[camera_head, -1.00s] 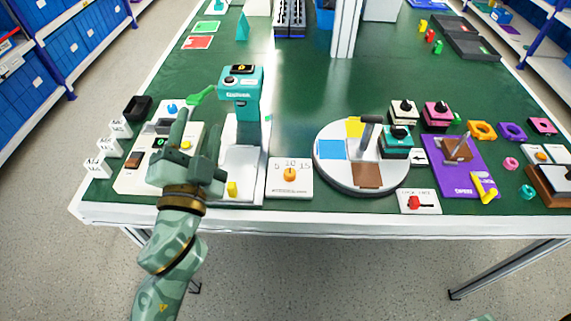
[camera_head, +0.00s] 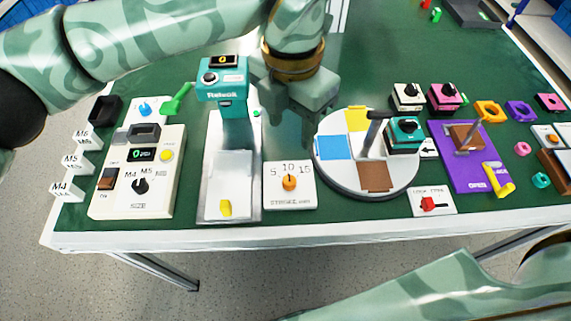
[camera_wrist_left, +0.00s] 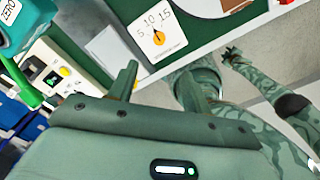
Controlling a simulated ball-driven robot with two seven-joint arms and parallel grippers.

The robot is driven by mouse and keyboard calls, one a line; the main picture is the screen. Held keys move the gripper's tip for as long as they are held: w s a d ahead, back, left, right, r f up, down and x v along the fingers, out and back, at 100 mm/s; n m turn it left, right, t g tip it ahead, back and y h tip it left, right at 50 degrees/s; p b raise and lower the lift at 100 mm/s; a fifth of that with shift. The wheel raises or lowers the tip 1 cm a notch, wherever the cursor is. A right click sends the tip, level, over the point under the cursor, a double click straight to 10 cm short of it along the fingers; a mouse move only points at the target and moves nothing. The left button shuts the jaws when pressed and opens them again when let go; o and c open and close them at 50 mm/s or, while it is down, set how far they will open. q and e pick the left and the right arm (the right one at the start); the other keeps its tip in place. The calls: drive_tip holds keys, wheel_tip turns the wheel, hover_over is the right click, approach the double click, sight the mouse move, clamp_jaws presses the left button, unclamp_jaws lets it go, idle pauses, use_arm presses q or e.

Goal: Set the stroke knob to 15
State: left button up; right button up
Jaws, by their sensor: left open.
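The stroke knob (camera_head: 289,182) is a small orange knob on a white plate (camera_head: 304,201) marked 5, 10 and 15, near the table's front edge. Its pointer appears to face 10. The knob (camera_wrist_left: 158,38) also shows in the left wrist view, past the fingertips. My left gripper (camera_head: 312,92) is behind the plate, raised to the right of the teal press, and touches nothing that I can see. In the left wrist view its two fingers (camera_wrist_left: 157,82) are apart and empty. In that view my right gripper (camera_wrist_left: 234,54) seems to show small, its jaws unclear.
The teal press (camera_head: 221,85) stands left of the plate on a grey base. A round turntable (camera_head: 340,182) with coloured pads and an upright handle is close on the right. A white control box (camera_head: 110,206) is at the left. A red lock switch (camera_head: 429,203) is at the front right.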

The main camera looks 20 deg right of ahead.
sight(289, 180)
use_arm(q)
wheel_tip(289, 180, down, 16)
drive_tip(key=b, duration=0.5)
drive_tip(key=shift+f, duration=0.1)
use_arm(e)
drive_tip(key=shift+g, duration=0.4)
drive_tip(key=s+f, duration=0.2)
drive_tip(key=f, duration=0.1)
drive_tip(key=s+f, duration=0.1)
drive_tip(key=shift+a+f, duration=0.2)
drive_tip(key=shift+f, duration=0.15)
drive_tip(key=shift+w, duration=0.1)
use_arm(q)
drive_tip(key=c, duration=1)
use_arm(e)
drive_tip(key=shift+d, duration=0.15)
